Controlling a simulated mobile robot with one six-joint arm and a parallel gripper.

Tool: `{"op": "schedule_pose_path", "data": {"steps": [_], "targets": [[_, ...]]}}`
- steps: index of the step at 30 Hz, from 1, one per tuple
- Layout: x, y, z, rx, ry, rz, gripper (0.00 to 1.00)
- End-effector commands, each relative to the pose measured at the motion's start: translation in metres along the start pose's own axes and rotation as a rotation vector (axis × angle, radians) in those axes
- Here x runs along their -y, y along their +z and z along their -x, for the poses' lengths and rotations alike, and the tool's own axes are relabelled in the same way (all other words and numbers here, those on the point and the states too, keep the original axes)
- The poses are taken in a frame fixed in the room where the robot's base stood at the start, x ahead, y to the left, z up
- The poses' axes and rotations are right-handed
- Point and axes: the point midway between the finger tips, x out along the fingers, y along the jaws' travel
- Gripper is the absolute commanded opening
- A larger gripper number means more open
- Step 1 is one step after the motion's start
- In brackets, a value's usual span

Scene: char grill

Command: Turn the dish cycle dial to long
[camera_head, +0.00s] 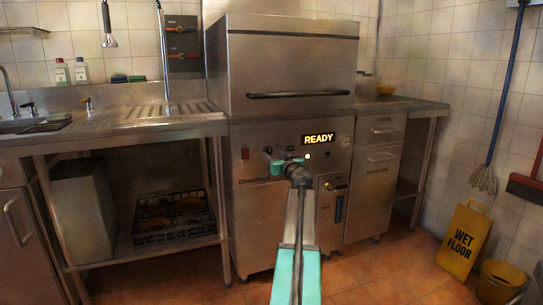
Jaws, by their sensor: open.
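A round gauge or knob (345,141) is right of the display, and a small dark knob (328,186) is lower down. I cannot make out the cycle dial or its setting; my gripper and arm cover part of the panel.
A steel counter with a sink (20,126) is on the left, with a dish rack (172,217) on its lower shelf. A drawer cabinet (375,185) stands right of the machine. A yellow wet floor sign (463,242), a bucket (500,283) and a mop (484,180) are at the right.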

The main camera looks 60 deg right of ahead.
Motion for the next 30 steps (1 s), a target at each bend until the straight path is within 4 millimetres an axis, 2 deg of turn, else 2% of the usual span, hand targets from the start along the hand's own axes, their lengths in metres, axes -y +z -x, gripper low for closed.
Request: {"op": "schedule_pose_path", "data": {"steps": [6,12,25,26,30], "targets": [[0.0,0.0,-0.021,0.0,-0.001,0.001,0.47],[0.0,0.0,-0.033,0.0,-0.001,0.0,0.47],[0.0,0.0,-0.036,0.0,0.0,0.0,0.47],[0.0,0.0,-0.036,0.0,0.0,0.0,0.46],[0.0,0.0,-0.036,0.0,0.0,0.0,0.22]]}}
